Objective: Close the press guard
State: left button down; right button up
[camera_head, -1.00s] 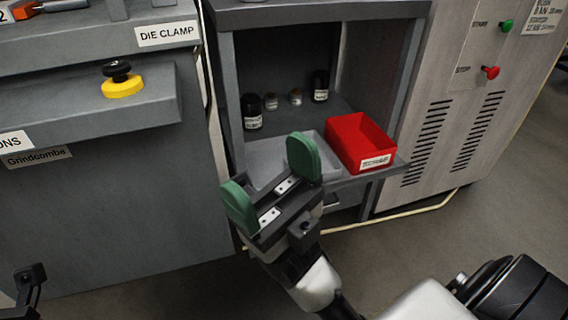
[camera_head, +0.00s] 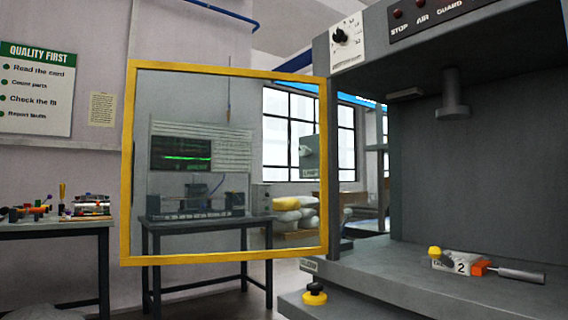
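The press guard (camera_head: 128,170) is a clear panel in a yellow frame. It stands swung open to the left of the press, with its right edge at the press's left front post. The press (camera_head: 432,170) is a grey cabinet whose front opening is uncovered, with a ram (camera_head: 452,100) hanging inside. Neither of my grippers shows in the head view now.
On the press bed lie a small block marked 2 (camera_head: 460,265), a yellow knob and an orange-and-grey tool (camera_head: 515,273). A yellow and black knob (camera_head: 314,294) sits on the lower ledge. A table (camera_head: 55,226) with small parts stands left.

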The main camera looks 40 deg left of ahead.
aim_at(129, 147)
jog(key=j+z, duration=0.7)
jog(key=z, duration=0.15)
jog(key=k+j+z, duration=0.1)
jog(key=j, duration=0.3)
jog(key=k+j, duration=0.15)
jog(key=j, duration=0.3)
jog(key=k+j+z, duration=0.15)
jog(key=j, duration=0.25)
jog(key=k+j+z, duration=0.1)
jog(key=j, duration=0.3)
jog(key=k+j+z, duration=0.1)
jog(key=j, duration=0.3)
jog(key=k+j, duration=0.45)
jog(key=j, duration=0.25)
jog(key=k+j, duration=0.15)
jog(key=j, duration=0.25)
jog(key=k+j, duration=0.2)
jog(key=j, duration=0.2)
jog(key=k+j+z, duration=0.1)
jog(key=j, duration=0.3)
